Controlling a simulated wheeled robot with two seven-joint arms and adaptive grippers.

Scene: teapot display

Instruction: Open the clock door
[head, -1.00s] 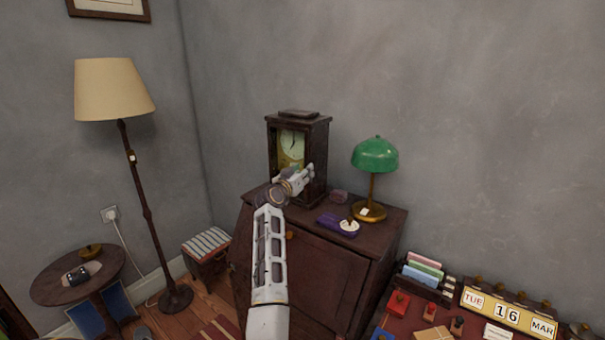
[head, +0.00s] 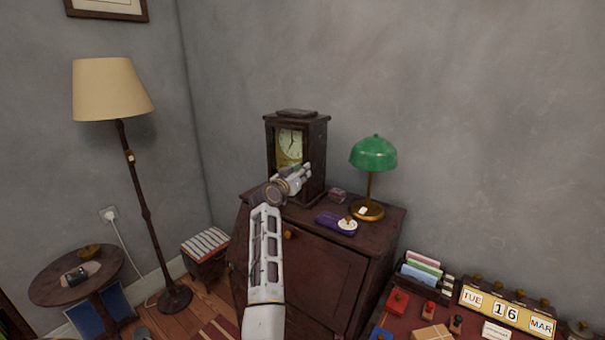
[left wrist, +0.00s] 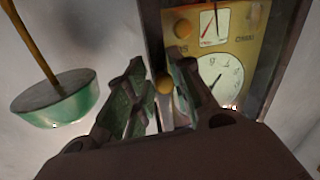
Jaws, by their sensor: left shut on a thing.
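The clock (head: 312,132) is a dark wooden case standing upright on the cabinet, with a pale round dial (head: 291,143) behind the front. In the left wrist view the clock's gold dial plate (left wrist: 235,55) appears upside down. A small round brass knob (left wrist: 163,84) sits on the door's dark frame edge (left wrist: 154,35). My left gripper (head: 304,175) is at the clock's front, and its fingers (left wrist: 160,97) are closed around the knob. I cannot tell whether the door stands slightly ajar. The arm and gripper hide the clock's lower front. My right gripper is not in view.
The cabinet top (head: 386,218) carries a green desk lamp (head: 373,155) and a purple item (head: 331,221) right of the clock. A floor lamp (head: 138,180) and a round side table (head: 50,287) stand left. A desk calendar (head: 505,312) is at lower right.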

